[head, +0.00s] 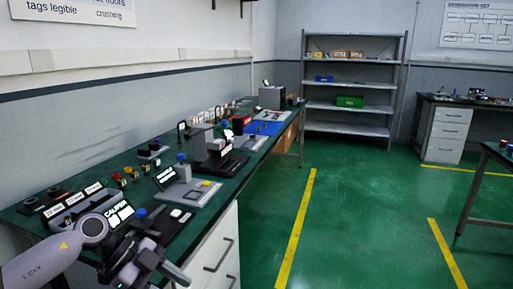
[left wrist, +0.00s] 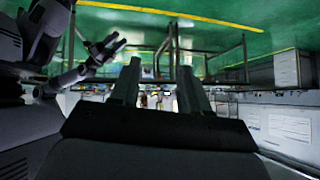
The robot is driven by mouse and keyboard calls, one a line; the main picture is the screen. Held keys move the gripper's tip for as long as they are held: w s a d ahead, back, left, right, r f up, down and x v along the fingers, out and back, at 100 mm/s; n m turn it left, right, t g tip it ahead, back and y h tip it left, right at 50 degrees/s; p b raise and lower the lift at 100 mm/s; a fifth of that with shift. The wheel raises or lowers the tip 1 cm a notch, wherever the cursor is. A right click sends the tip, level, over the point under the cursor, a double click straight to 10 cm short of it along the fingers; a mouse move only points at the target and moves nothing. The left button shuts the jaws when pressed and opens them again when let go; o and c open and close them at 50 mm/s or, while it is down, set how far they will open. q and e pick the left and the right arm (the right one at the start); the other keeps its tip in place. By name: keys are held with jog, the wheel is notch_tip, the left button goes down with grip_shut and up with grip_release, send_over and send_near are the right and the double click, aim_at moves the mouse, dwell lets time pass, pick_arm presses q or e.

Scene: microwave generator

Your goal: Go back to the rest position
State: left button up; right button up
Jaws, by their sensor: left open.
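My left arm comes in from the lower left in the head view, over the near end of the green-topped workbench (head: 225,165). Its left gripper (head: 160,262) is at the bench's front edge, low in the picture. In the left wrist view the two fingers of my left gripper (left wrist: 158,88) stand apart with nothing between them, so it is open and empty. That view is upside down. A second gripper, apparently my right one (left wrist: 112,46), shows small at upper left there; its jaw state is unclear. It is outside the head view.
Devices and small parts crowd the bench, including a caliper sign (head: 118,213) and a grey unit with a blue knob (head: 185,190) near my left gripper. White drawers (head: 218,255) stand below. A metal shelf (head: 350,90) is at the back. The green floor (head: 360,220) is clear.

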pick_arm(q)
jog(key=s+d+r+t+h, duration=0.1)
jog(key=s+d+t+h, duration=0.25)
jog(key=d+h, duration=0.6)
jog(key=s+a+f+n+t+y, duration=0.3)
jog(key=s+a+f+n+y, duration=0.3)
jog(key=f, duration=0.5)
jog(key=s+a+f+n+t+y, duration=0.4)
jog(key=s+a+f+n+y, duration=0.1)
jog(key=s+f+n+y, duration=0.4)
notch_tip(320, 180, down, 2)
jog(key=n+y, duration=0.1)
jog(key=n, duration=0.2)
jog(key=shift+a+y+p, duration=0.35)
jog(key=shift+p, duration=0.05)
jog(key=shift+s, duration=0.1)
